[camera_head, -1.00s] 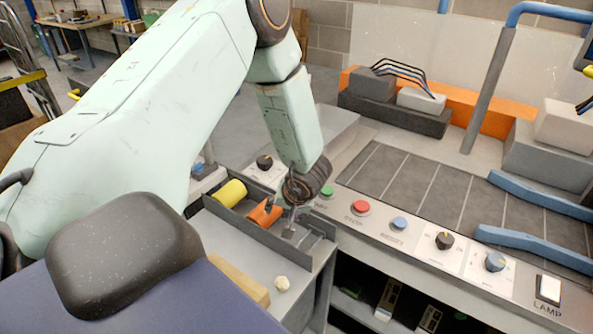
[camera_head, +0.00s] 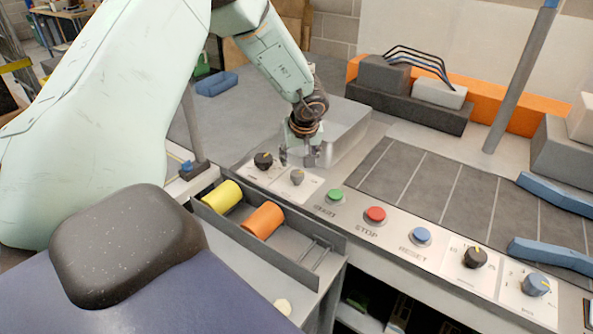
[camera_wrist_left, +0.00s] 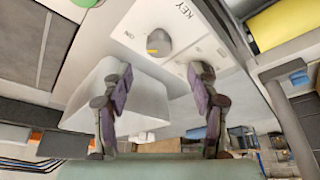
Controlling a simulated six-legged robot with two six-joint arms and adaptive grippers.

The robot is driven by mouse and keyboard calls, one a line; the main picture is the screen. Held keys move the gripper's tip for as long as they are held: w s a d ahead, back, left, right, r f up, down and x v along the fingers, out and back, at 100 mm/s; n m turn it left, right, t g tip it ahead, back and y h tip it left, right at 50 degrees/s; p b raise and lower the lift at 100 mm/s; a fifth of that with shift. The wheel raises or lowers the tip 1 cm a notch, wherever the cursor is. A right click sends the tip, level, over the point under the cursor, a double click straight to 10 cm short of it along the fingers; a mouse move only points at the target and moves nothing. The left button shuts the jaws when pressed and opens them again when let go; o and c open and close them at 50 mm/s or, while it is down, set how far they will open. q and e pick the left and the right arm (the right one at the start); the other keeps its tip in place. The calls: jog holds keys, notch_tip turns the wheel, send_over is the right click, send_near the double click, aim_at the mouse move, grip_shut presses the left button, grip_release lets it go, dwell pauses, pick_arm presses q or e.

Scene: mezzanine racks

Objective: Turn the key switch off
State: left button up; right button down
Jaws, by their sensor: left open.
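The key switch is a grey knob (camera_head: 297,177) on a pale plate of the control panel in the head view. In the left wrist view the knob (camera_wrist_left: 158,42) has a yellow mark at its lower left and sits between the printed words ON and KEY. My left gripper (camera_head: 298,160) is open and empty, just behind and above the knob in the head view. In the left wrist view its two fingers (camera_wrist_left: 159,72) are spread, with the knob beyond their tips; they look apart from it. My right gripper is not in view.
A black knob (camera_head: 263,160) is left of the key switch. Green (camera_head: 335,195), red (camera_head: 375,214) and blue (camera_head: 421,235) buttons run to its right. A grey box (camera_head: 345,130) stands close behind the gripper.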

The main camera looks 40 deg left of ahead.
aim_at(298, 172)
pick_arm(q)
jog(key=x, duration=0.6)
jog(key=shift+a+f+b, duration=0.15)
jog(key=shift+a+b, duration=0.05)
jog(key=shift+b, duration=0.1)
jog(key=shift+w+f, duration=0.1)
jog(key=shift+f, duration=0.2)
jog(key=shift+w+d+f, duration=0.1)
jog(key=shift+d+f, duration=0.05)
jog(key=shift+d, duration=0.1)
jog(key=shift+a+f, duration=0.1)
jog(key=shift+a, duration=0.3)
jog(key=shift+c, duration=0.9)
jog(key=shift+d, duration=0.25)
jog(key=c, duration=0.4)
jog(key=shift+a, duration=0.1)
jog(key=c, duration=0.6)
jog(key=shift+w, duration=0.1)
